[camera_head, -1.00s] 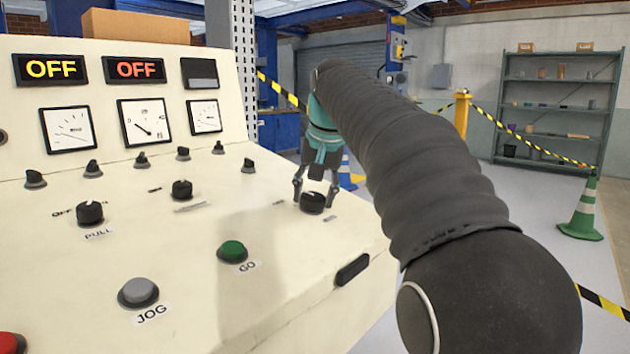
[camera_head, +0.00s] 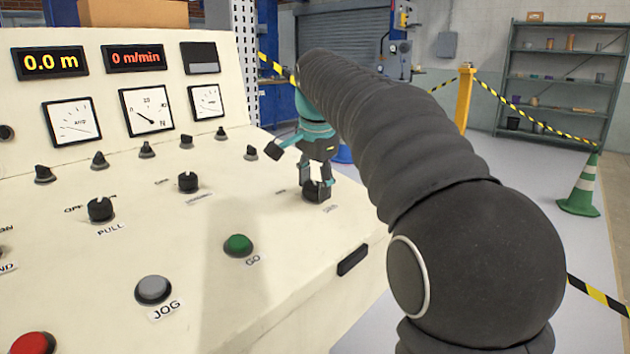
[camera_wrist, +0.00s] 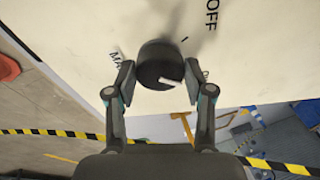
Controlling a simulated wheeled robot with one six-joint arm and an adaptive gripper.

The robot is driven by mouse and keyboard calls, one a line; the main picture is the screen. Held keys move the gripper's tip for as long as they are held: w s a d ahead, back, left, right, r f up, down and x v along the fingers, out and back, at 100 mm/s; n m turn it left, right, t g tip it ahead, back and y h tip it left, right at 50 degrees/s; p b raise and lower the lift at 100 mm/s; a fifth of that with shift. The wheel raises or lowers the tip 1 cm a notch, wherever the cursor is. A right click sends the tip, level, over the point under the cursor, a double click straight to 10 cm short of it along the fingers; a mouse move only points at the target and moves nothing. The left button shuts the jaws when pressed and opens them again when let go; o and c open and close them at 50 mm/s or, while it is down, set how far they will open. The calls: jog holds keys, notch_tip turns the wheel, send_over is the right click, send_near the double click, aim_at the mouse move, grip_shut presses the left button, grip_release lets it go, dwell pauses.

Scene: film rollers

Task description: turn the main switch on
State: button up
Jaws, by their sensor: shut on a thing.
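The main switch (camera_wrist: 158,62) is a round black knob on the cream console. Its white pointer mark points away from the printed word OFF, toward a label half hidden by a finger. My gripper (camera_wrist: 160,82) is shut on the knob, one fingertip on each side. In the head view my gripper (camera_head: 317,180) is at the right end of the console and covers much of the knob. The left display (camera_head: 50,62) reads 0.0 m and the right display (camera_head: 134,57) reads 0 m/min.
A green GO button (camera_head: 238,245), a grey JOG button (camera_head: 153,289) and a red button (camera_head: 33,343) are on the console. A PULL knob (camera_head: 100,209) and several small knobs are farther left. A black handle (camera_head: 352,260) is on the front edge.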

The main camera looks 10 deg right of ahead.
jog(key=shift+m, duration=0.3)
jog(key=o, duration=1.2)
jog(key=shift+c, duration=0.2)
jog(key=v, duration=1.2)
